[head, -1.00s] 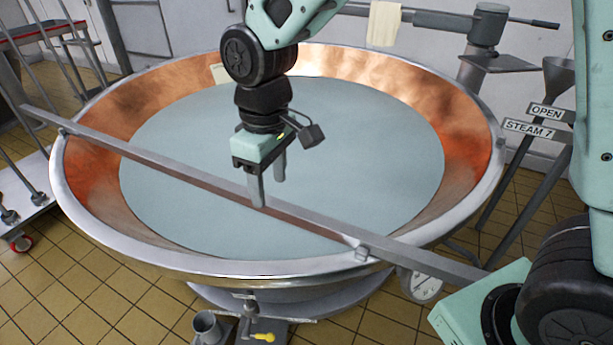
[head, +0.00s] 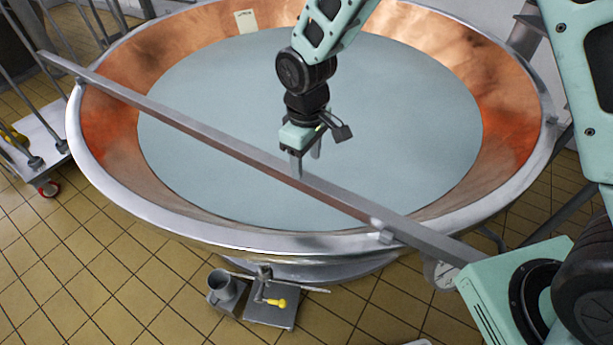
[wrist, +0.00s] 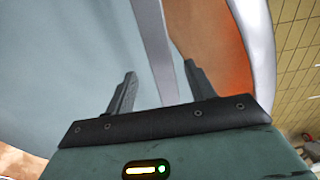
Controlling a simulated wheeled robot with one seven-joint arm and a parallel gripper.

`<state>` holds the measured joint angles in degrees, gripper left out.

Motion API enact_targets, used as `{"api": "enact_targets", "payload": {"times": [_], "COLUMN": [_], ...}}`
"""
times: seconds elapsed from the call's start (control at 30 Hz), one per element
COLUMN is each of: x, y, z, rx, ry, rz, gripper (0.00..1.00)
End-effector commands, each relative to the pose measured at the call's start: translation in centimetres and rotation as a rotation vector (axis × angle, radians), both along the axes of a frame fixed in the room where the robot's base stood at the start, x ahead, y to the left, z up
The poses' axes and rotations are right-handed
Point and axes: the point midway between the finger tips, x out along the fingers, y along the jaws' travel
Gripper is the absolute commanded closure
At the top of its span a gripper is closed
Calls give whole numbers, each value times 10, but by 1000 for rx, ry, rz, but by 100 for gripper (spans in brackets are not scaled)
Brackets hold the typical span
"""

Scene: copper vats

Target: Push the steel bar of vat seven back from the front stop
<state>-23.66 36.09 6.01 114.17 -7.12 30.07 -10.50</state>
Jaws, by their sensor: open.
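The steel bar (head: 205,137) lies across the wide copper vat (head: 110,135), from the upper left to the lower right, resting over the rim toward the near side. A small metal stop (head: 386,237) sits on the front rim close against the bar's near side at the right. My gripper (head: 306,160) is open and points down over the bar. One finger shows at the bar, the other beyond it over the pale liquid (head: 240,90). In the wrist view the bar (wrist: 157,50) runs between the two fingers (wrist: 158,82). Whether either finger touches it is unclear.
A jug (head: 226,290) and a small plate with a yellow-handled valve (head: 275,304) are below the vat's front. A gauge (head: 440,272) hangs under the right rim. A wheeled trolley (head: 40,165) stands at left. Tiled floor in front is mostly clear.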

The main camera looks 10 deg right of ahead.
Motion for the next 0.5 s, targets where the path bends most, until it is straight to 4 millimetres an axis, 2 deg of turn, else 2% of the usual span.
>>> {"api": "enact_targets", "payload": {"times": [0.03,0.2,0.33,0.5], "x": [-1,-1,0,0], "y": [0,0,0,0], "z": [-12,-40,-54,-62], "rx": [-3,-1,-1,0], "ry": [4,3,2,0], "rz": [1,1,0,0], "gripper": [45,45,45,45]}}
